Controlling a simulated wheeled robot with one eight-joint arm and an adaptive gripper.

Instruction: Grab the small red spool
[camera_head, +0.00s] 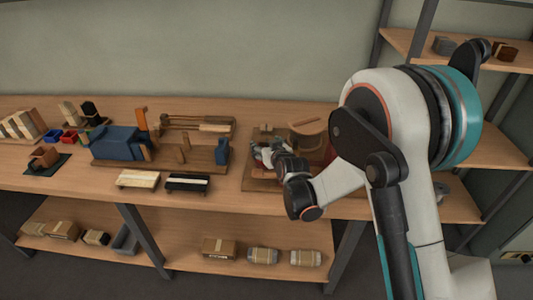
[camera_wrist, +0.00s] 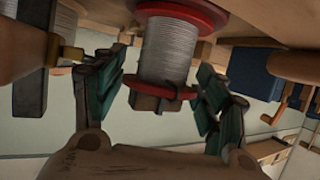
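In the wrist view a spool (camera_wrist: 167,50) with red flanges and silver-grey wire wound on it stands between the two fingers of my gripper (camera_wrist: 160,78). The fingers are spread apart, one on each side. A gap shows on the left side; on the right the near red flange comes close to the finger, and I cannot tell whether they touch. In the head view my gripper (camera_head: 268,152) is low over the wooden board (camera_head: 255,184) at the right of the bench. The spool cannot be made out clearly there, as my arm covers much of that area.
A blue machine (camera_head: 117,142) on a wooden base stands left of the board. A pale brush block (camera_head: 138,179) and a dark one (camera_head: 188,183) lie at the bench's front edge. A curved wooden piece (camera_head: 306,127) stands behind my gripper. Boxes (camera_head: 219,247) sit on the lower shelf.

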